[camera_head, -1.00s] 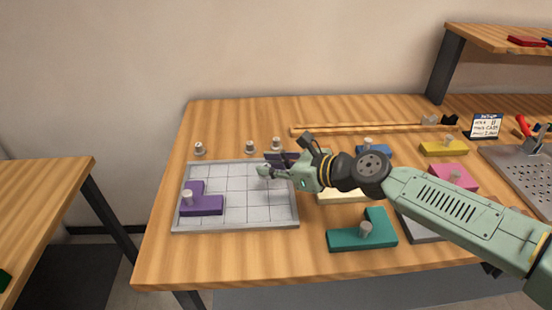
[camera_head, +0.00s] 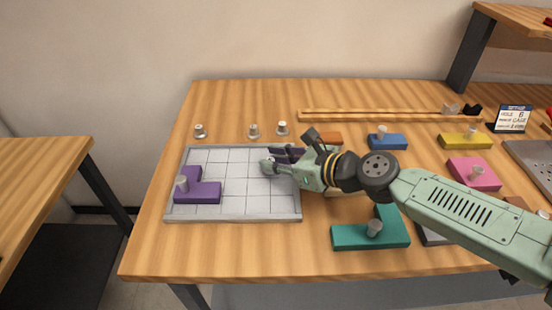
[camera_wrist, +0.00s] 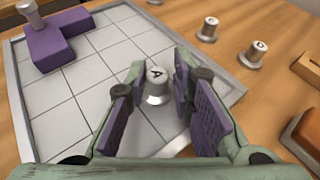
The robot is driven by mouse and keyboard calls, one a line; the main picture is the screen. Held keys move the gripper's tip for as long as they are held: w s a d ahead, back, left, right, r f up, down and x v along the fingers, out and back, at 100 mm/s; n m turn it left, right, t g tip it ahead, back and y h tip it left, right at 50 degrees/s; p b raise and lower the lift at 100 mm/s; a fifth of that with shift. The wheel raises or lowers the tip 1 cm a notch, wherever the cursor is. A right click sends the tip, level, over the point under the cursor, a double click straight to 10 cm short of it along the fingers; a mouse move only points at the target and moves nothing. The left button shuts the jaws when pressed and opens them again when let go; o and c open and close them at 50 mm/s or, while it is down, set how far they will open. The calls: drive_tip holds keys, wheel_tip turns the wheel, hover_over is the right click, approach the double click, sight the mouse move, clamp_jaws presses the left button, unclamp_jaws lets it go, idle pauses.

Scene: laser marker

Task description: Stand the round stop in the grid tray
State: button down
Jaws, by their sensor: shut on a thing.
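The grid tray (camera_head: 232,216) is a light grey square tray with thin grid lines and a raised rim. My gripper (camera_head: 272,163) is over its back right part. In the wrist view, my gripper (camera_wrist: 156,98) is shut on a silver round stop marked A (camera_wrist: 155,76), held upright between the purple finger pads. The stop's lower end is close to the tray floor; I cannot tell whether it touches. In the head view the stop is largely hidden by the fingers. A purple L-shaped block (camera_head: 200,193) with a knob sits at the tray's left side.
Several other round stops (camera_head: 253,130) stand on the table behind the tray. To the right are a teal block (camera_head: 370,237), a blue block (camera_head: 388,142), a yellow block (camera_head: 462,141) and a pink block (camera_head: 472,172). A wooden rail (camera_head: 380,116) lies behind. The tray's middle is clear.

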drive_tip(key=c, duration=1.4)
unclamp_jaws()
drive_tip(key=shift+f, duration=0.1)
drive_tip(key=shift+o, duration=0.2)
drive_tip(key=shift+d+r, duration=0.2)
drive_tip(key=b+v, duration=0.1)
drive_tip(key=v, duration=1)
drive_tip(key=shift+s+d+r, duration=0.2)
drive_tip(key=shift+s, duration=0.05)
